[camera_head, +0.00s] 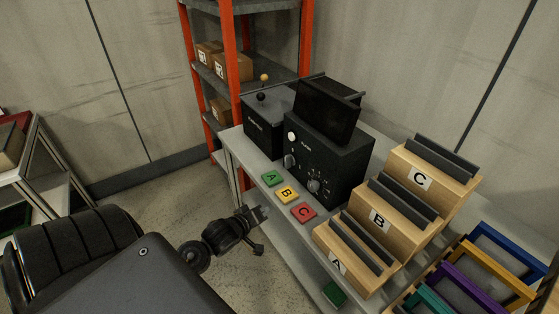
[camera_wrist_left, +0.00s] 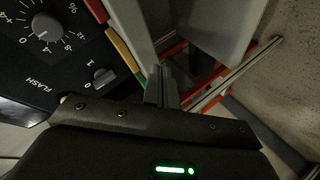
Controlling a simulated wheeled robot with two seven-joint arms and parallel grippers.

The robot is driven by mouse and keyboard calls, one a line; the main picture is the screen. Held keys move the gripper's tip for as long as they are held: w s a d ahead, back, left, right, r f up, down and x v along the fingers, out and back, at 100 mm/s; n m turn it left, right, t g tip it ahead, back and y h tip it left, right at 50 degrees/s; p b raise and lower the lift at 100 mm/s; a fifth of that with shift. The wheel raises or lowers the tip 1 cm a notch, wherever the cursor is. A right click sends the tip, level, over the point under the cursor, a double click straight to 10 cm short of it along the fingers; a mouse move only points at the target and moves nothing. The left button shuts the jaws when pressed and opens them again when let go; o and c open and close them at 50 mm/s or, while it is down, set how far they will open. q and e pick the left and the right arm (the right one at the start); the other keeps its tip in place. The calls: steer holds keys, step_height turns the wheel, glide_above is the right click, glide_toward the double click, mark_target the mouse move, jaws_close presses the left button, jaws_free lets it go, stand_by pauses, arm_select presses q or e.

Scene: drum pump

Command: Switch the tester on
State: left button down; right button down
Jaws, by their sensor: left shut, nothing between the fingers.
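The tester looks to be the black box (camera_head: 330,155) on the grey bench, with knobs on its front and a dark screen (camera_head: 326,112) on top. In the left wrist view a black panel shows a numbered dial (camera_wrist_left: 45,26), the word FLASH and a small grey switch (camera_wrist_left: 105,77) marked 0 and 1. I cannot tell which way the switch is set. My left gripper (camera_head: 257,214) is shut and empty, in front of the bench edge, left of the coloured tiles and apart from the tester. Its shut fingers (camera_wrist_left: 163,85) show right of the switch. My right gripper is out of view.
Green (camera_head: 271,178), yellow (camera_head: 287,194) and red (camera_head: 303,212) lettered tiles lie before the tester. A second black box (camera_head: 268,122) with ball-topped levers stands left of it. Wooden stepped holders (camera_head: 435,175) stand right. An orange-framed shelf (camera_head: 230,60) is behind.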

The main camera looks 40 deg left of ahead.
mark_target(289, 162)
arm_select(q)
steer(key=w+a+r+n+t, duration=0.5)
steer(key=w+a+r+n, duration=0.1)
steer(key=a+r+n, duration=0.1)
step_height(289, 162, up, 2)
steer(key=shift+w+a+r+h, duration=0.2)
steer(key=shift+a+h, duration=0.1)
steer(key=shift+a, duration=0.6)
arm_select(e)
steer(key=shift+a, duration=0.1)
arm_select(q)
steer(key=w, duration=0.6)
steer(key=w+p, duration=0.1)
steer(key=w, duration=0.3)
steer(key=shift+a, duration=0.25)
steer(key=d, duration=0.1)
steer(key=s+d+p, duration=0.1)
steer(key=d, duration=0.1)
steer(key=shift+s+d+p, duration=0.15)
steer(key=shift+d+p, duration=0.2)
steer(key=shift+d, duration=0.1)
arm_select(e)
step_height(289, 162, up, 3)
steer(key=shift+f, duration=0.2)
